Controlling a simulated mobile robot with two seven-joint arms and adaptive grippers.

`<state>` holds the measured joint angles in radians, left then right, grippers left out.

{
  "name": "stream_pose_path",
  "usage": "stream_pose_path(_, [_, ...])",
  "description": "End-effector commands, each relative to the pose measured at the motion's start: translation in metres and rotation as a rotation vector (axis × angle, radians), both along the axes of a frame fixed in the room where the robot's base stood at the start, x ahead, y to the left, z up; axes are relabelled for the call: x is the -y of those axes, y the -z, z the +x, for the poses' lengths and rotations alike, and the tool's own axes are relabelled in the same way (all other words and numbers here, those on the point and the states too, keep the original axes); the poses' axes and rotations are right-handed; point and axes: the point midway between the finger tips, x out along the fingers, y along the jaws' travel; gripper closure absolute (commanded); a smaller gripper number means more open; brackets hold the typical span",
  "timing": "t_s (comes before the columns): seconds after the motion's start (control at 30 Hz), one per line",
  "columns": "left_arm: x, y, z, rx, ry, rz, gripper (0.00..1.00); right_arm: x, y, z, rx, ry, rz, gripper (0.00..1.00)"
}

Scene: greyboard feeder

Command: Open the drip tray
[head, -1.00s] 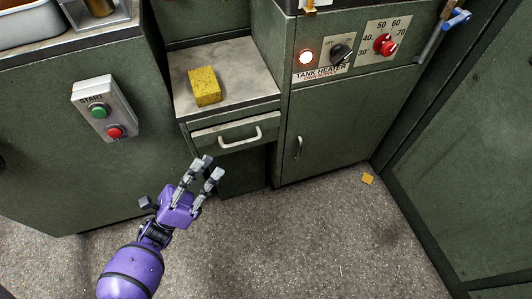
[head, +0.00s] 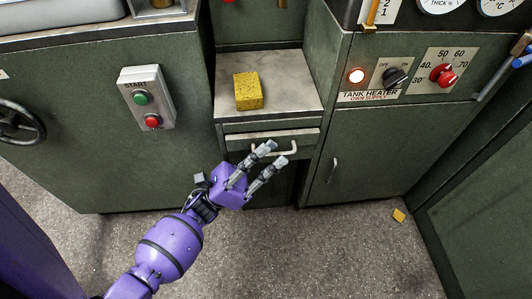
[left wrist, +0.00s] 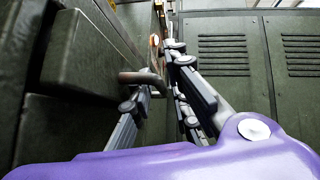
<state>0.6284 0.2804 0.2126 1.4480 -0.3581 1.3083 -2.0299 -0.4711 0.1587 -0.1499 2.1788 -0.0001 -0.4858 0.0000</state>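The drip tray (head: 240,143) is a shallow green drawer front under the metal shelf, and it looks shut. Its pale bar handle (head: 291,151) is partly hidden behind my left gripper (head: 272,155) in the head view. The gripper's two grey fingers are spread, with their tips at the handle. In the left wrist view, the handle (left wrist: 141,76) shows as a bent bar near the fingertips, and my open left gripper (left wrist: 160,80) has nothing clamped in it. I cannot tell whether a finger touches the bar. My right gripper is not in view.
A yellow sponge (head: 248,91) lies on the metal shelf (head: 292,88) above the tray. A start/stop box (head: 147,98) is on the left cabinet. The tank heater cabinet (head: 375,150) stands close on the right. The floor (head: 330,250) in front is mostly clear; a small yellow piece (head: 398,215) lies on it.

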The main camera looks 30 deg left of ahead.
Motion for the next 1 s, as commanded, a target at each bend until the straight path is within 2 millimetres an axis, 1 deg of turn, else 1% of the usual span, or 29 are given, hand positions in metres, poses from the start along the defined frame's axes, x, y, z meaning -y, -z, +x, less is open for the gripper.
stream_pose_path(0.17, [0.000,0.000,0.000,0.000,0.000,0.000,0.84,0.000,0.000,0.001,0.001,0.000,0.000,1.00])
stream_pose_path(0.2, [0.000,0.000,0.000,0.000,0.000,0.000,0.89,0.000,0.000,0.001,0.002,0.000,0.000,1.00])
stream_pose_path(0.3, [0.000,0.000,0.000,0.000,0.000,0.000,1.00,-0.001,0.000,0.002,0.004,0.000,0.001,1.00])
stream_pose_path(0.73, [0.001,0.001,-0.003,-0.001,-0.001,-0.001,1.00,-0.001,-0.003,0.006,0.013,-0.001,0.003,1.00])
stream_pose_path(0.87, [0.009,0.000,-0.014,-0.002,-0.002,-0.001,1.00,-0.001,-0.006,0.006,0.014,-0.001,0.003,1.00])
stream_pose_path(0.97, [0.020,0.000,-0.030,-0.003,-0.003,-0.003,1.00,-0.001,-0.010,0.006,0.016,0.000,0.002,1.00])
stream_pose_path(1.0, [0.025,0.000,-0.038,-0.003,-0.003,-0.001,1.00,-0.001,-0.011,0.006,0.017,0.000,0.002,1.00])
